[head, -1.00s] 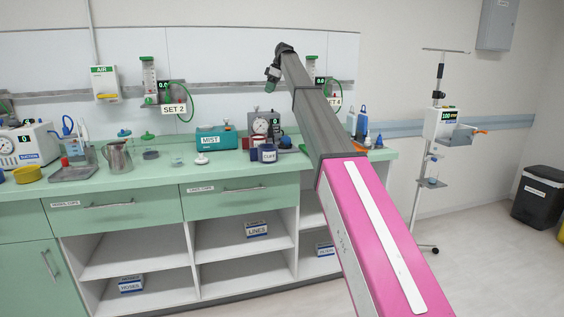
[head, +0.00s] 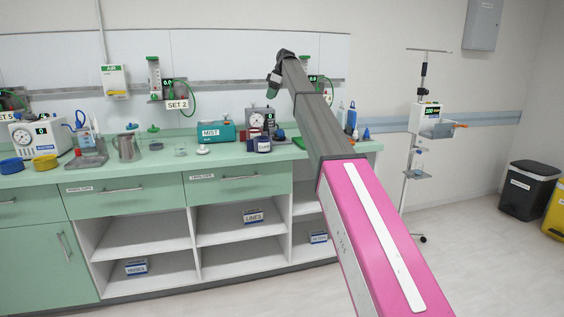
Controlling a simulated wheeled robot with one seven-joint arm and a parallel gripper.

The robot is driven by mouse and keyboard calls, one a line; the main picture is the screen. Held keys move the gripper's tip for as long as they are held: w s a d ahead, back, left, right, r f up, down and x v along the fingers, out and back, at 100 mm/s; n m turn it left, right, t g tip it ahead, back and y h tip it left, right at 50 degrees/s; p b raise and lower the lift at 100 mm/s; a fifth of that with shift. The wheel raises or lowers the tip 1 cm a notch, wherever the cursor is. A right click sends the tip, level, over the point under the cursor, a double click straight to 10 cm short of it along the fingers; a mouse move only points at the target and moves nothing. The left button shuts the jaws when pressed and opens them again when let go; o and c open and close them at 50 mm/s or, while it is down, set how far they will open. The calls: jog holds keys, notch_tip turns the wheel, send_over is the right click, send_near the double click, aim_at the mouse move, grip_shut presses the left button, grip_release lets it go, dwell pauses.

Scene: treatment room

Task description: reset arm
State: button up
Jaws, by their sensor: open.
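My arm reaches forward from the lower right in the head view, with a pink and white link nearest and a long grey link beyond. My gripper (head: 272,91) is at the far end, small and pointing down below the dark wrist. It is open, and I see nothing held in it. It shows in front of the wall panel, above the green counter (head: 350,147) in the picture. The fingertips are too small to make out in detail.
The counter carries a suction unit (head: 36,138), a metal jug (head: 127,147), a teal MIST box (head: 215,131) and a gauge device (head: 257,119). Open shelves are below. An IV stand (head: 409,180) and black bin (head: 528,190) stand right. Floor between them is clear.

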jog(key=s+d+f+m+h, duration=0.1)
jog(key=s+d+f+m, duration=0.4)
jog(key=f, duration=0.7)
jog(key=s+d+f, duration=0.3)
jog(key=s+f, duration=0.5)
jog(key=f, duration=0.4)
jog(key=s+d+f+m+h, duration=0.1)
jog(key=s+d+f+m, duration=0.4)
jog(key=f, duration=0.8)
jog(key=s+d+f+m, duration=0.2)
jog(key=s+f, duration=0.5)
jog(key=s, duration=0.4)
jog(key=s+d+f+m+h, duration=0.1)
jog(key=s+d+f, duration=0.4)
jog(key=s, duration=0.7)
jog(key=s+d+f+m+h, duration=0.1)
jog(key=s+d+f+m, duration=0.2)
jog(key=s+f, duration=0.7)
jog(key=shift+s+d, duration=0.35)
jog(key=shift+s, duration=0.35)
jog(key=shift+f, duration=0.1)
